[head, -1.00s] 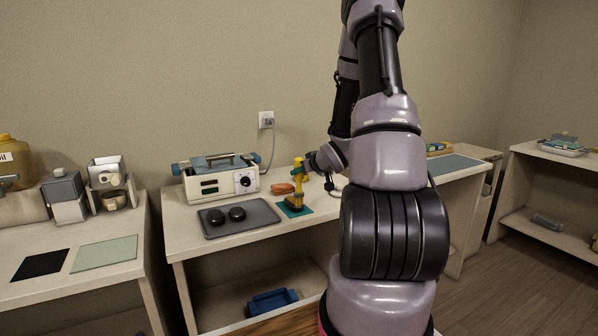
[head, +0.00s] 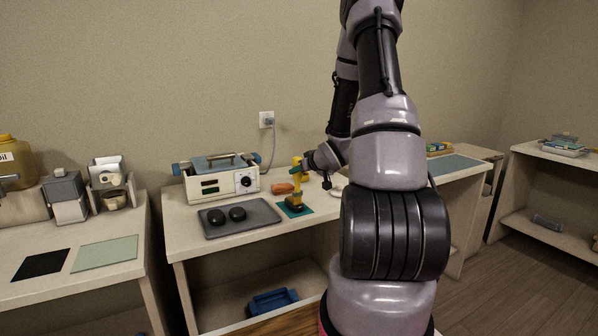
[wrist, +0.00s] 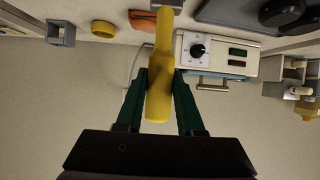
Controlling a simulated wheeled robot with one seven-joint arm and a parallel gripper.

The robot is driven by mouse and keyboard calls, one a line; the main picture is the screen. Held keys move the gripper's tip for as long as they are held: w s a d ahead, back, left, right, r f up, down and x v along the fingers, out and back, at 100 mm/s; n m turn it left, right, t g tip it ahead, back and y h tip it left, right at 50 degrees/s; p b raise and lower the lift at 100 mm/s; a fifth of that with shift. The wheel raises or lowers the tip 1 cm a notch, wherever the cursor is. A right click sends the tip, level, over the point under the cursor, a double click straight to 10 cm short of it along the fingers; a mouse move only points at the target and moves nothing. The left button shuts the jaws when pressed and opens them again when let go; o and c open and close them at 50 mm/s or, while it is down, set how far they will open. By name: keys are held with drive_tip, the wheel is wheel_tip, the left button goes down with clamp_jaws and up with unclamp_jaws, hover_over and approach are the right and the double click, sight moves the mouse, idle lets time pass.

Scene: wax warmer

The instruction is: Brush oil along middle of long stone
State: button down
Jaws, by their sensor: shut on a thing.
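My gripper (wrist: 160,78) has green fingers and is shut on a yellow handled tool (wrist: 160,50), taken to be the oil brush. In the head view the yellow tool (head: 297,172) stands about upright at my gripper, over a small green mat (head: 306,210). A dark and yellow base (head: 294,202) is below it; I cannot tell whether the two touch. The bristles are not clearly visible. Two dark round stones (head: 238,214) lie on the grey tray (head: 262,208) at left. I cannot make out a long stone with certainty.
A white warmer (head: 222,184) with a dial stands behind the tray. An orange-brown object (head: 283,188) lies between warmer and tool. In the wrist view a yellow ring (wrist: 103,28) and a grey square cup (wrist: 60,32) lie to the left. My arm hides the table's middle.

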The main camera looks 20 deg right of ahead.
drive_tip(key=shift+w+a, duration=0.1)
drive_tip(key=shift+w, duration=0.6)
drive_tip(key=shift+w+a, duration=0.1)
drive_tip(key=shift+w, duration=0.45)
drive_tip(key=shift+w+a, duration=0.1)
drive_tip(key=shift+w, duration=0.6)
drive_tip(key=shift+w+a, duration=0.1)
drive_tip(key=shift+w, duration=0.45)
